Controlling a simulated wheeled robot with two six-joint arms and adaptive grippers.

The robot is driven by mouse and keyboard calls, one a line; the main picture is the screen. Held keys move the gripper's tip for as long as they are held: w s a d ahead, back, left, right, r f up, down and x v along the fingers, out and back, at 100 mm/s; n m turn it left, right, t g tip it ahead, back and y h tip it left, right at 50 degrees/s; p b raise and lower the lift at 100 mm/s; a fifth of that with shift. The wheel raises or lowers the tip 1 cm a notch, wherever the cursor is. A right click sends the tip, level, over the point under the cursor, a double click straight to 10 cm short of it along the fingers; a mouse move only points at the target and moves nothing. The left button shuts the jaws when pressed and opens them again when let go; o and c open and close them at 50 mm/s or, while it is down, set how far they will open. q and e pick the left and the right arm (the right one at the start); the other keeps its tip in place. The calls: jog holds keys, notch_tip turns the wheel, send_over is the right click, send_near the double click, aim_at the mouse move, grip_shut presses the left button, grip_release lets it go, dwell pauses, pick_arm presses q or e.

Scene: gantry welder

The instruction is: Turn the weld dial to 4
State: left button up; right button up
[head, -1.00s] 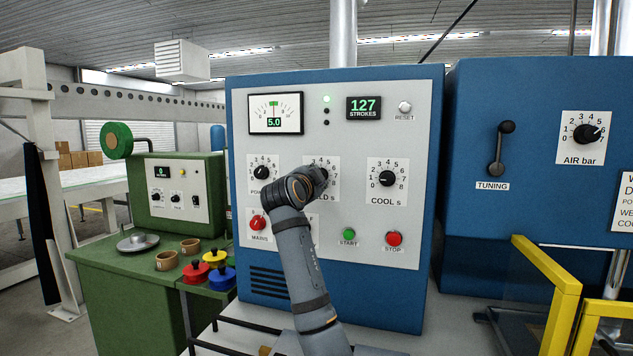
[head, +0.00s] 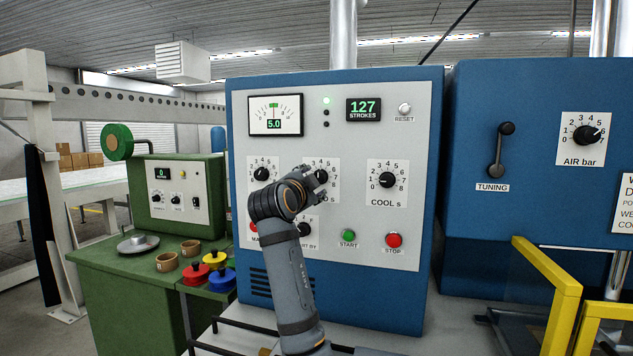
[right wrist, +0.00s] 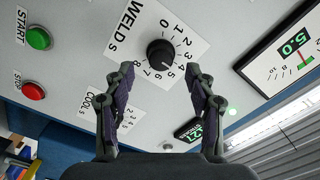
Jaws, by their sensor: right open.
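The weld dial is a round black knob on a white scale plate marked 0 to 8, labelled WELD s, on the blue-and-grey control cabinet. The right wrist view shows the weld dial (right wrist: 160,53) clearly, with its pale pointer mark appearing to be towards 5. In the head view the plate (head: 331,164) is partly hidden behind my right gripper (head: 318,182). My right gripper is open and empty, and its two fingertips (right wrist: 160,75) stand apart short of the knob, below it in the wrist view. My left gripper is not in view.
The COOL s dial (head: 387,180) is right of the weld dial, another dial (head: 261,174) left. Below are the green START button (head: 348,235) and red STOP button (head: 393,240). A meter (head: 275,114) reads 5.0. A yellow rail (head: 547,270) stands at the lower right.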

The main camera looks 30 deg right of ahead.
jog(key=v, duration=0.8)
